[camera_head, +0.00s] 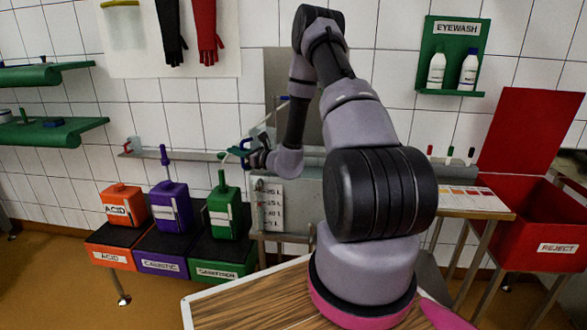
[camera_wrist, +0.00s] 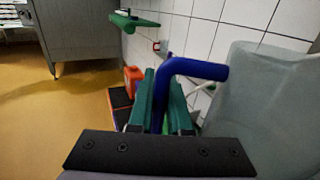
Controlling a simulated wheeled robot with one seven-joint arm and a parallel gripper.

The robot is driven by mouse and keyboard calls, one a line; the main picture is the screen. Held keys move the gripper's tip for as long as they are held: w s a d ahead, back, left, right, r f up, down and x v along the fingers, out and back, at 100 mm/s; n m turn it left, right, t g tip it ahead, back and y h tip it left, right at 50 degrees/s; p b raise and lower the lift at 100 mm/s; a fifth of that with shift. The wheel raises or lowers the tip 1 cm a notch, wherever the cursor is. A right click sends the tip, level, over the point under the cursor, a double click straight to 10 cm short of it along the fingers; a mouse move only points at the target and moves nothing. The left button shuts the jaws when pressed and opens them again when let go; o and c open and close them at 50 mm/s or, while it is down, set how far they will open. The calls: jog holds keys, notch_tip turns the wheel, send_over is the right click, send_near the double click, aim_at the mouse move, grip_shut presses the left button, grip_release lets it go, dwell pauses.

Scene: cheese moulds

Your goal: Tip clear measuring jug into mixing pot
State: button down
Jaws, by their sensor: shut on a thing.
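My gripper (camera_wrist: 163,84) has green fingers shut on the blue handle (camera_wrist: 200,69) of the clear measuring jug (camera_wrist: 262,105). The jug's pale, see-through wall fills the right of the wrist view; its rim, base and contents cannot be made out. In the head view my gripper (camera_head: 250,155) is at the far end of my arm, above the left end of a grey metal vessel (camera_head: 307,205) with a litre scale on its front, which looks like the mixing pot. The jug is too small to make out clearly there. My arm hides the vessel's right part.
Orange acid (camera_head: 124,205), purple caustic (camera_head: 171,207) and green sanitiser (camera_head: 224,212) containers stand left of the vessel. A rail (camera_head: 170,154) runs along the wall behind. A red reject bin (camera_head: 540,225) is at right, and a wooden-topped surface (camera_head: 250,302) is in front.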

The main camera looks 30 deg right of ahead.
aim_at(260, 129)
jog(key=shift+s+d+r+m+t, duration=0.2)
jog(key=shift+d+r+m+t, duration=0.75)
jog(key=shift+m, duration=0.3)
jog(key=shift+s+d+r+m+t, duration=0.2)
jog(key=shift+d+r+m+t, duration=0.6)
jog(key=shift+d+r+m, duration=0.3)
jog(key=shift+s+d+r+m+t, duration=0.2)
jog(key=shift+d+r+m+t, duration=0.75)
jog(key=shift+m, duration=0.4)
jog(key=shift+s+d+r+m+t+h, duration=0.1)
jog(key=shift+d+r+m+t+h, duration=0.25)
jog(key=shift+m, duration=0.5)
jog(key=shift+s+d+r+m+t+h, duration=0.1)
jog(key=shift+d+m+t+h, duration=0.45)
jog(key=shift+m, duration=0.3)
jog(key=shift+d+r+m+t, duration=0.15)
jog(key=shift+d+m+t, duration=0.2)
jog(key=shift+m, duration=0.35)
jog(key=shift+s+d+r+m+t+h, duration=0.15)
jog(key=shift+d+m+t+h, duration=0.35)
jog(key=shift+m+h, duration=0.45)
jog(key=shift+s+d+r+m+t+h, duration=0.1)
jog(key=shift+d+m+t+h, duration=0.25)
jog(key=shift+d+m+h, duration=0.5)
jog(key=shift+s+d+r+m+t+h, duration=0.15)
jog(key=shift+d+m+t+h, duration=0.2)
jog(key=shift+m+h, duration=0.6)
jog(key=shift+d+f+m, duration=0.15)
jog(key=shift+f+m, duration=0.15)
jog(key=shift+m, duration=0.25)
